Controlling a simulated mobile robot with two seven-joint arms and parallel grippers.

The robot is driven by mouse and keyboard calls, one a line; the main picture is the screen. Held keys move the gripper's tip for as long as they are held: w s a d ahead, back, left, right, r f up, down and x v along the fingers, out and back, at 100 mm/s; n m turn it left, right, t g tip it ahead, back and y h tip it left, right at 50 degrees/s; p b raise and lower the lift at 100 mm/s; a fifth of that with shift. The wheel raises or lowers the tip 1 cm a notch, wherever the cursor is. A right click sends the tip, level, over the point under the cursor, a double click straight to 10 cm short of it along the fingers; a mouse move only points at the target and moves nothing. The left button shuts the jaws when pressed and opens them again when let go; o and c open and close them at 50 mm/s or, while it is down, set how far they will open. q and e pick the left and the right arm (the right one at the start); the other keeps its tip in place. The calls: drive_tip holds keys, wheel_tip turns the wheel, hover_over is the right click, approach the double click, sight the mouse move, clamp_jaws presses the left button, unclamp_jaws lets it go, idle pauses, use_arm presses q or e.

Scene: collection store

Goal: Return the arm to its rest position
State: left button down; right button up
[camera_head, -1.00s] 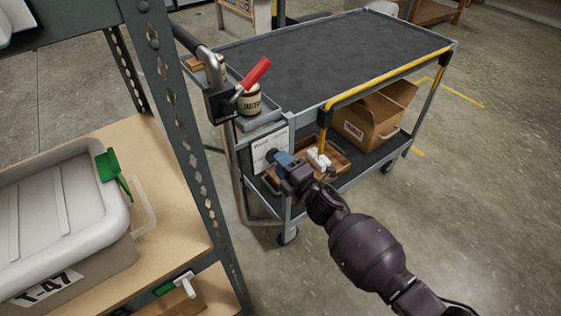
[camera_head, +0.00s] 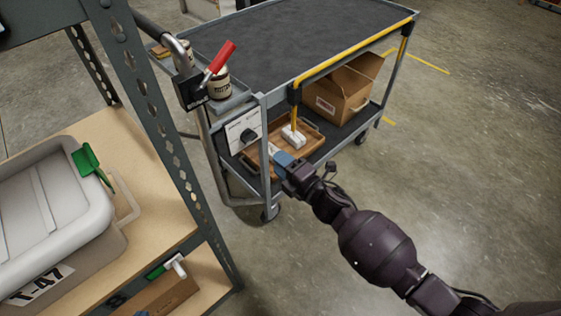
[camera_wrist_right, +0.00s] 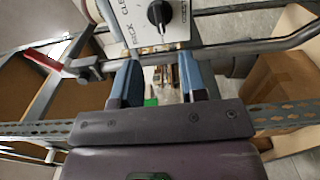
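My right arm comes in from the lower right of the head view. Its gripper (camera_head: 283,160) has blue fingers and is in front of the cart's lower shelf, right of and below a white panel with a black knob (camera_head: 248,135). In the right wrist view the two blue fingers (camera_wrist_right: 161,82) stand apart with nothing held between them. The panel and knob (camera_wrist_right: 159,13) show beyond the fingertips, apart from them. My left gripper is in neither view.
A grey cart (camera_head: 300,38) with a yellow rail carries a cardboard box (camera_head: 337,100) and a wooden tray (camera_head: 312,143) on its lower shelf. A red-handled lever (camera_head: 221,56) is at its end. A shelf rack with a grey bin (camera_head: 50,215) stands left. Floor at right is clear.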

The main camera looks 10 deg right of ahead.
idle(0.3)
